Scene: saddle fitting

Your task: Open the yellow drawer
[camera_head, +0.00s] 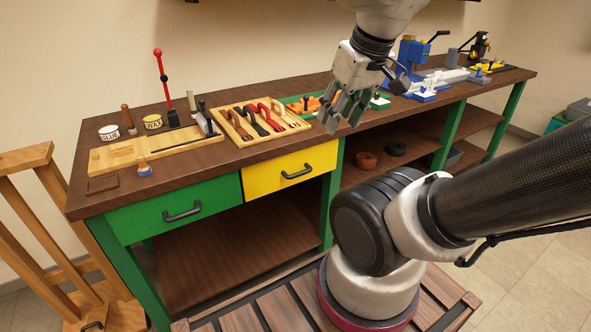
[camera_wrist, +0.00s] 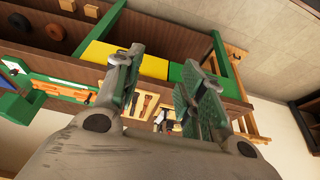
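The yellow drawer (camera_head: 289,170) is in the workbench front, right of the green drawer (camera_head: 176,207). It looks closed, its face level with the green one. My gripper (camera_head: 344,122) is open and empty. It hangs above and to the right of the yellow drawer, near the bench's front edge, apart from the handle. In the wrist view its fingers (camera_wrist: 163,85) stand apart.
On the workbench top (camera_head: 245,157) stand a wooden tool tray (camera_head: 235,136), a wooden board (camera_head: 110,160), tins, a red-knobbed lever (camera_head: 160,75) and blue machines (camera_head: 413,52). Open shelves (camera_head: 215,255) lie below. A wooden rack (camera_head: 30,215) stands left. The space before the yellow drawer looks clear.

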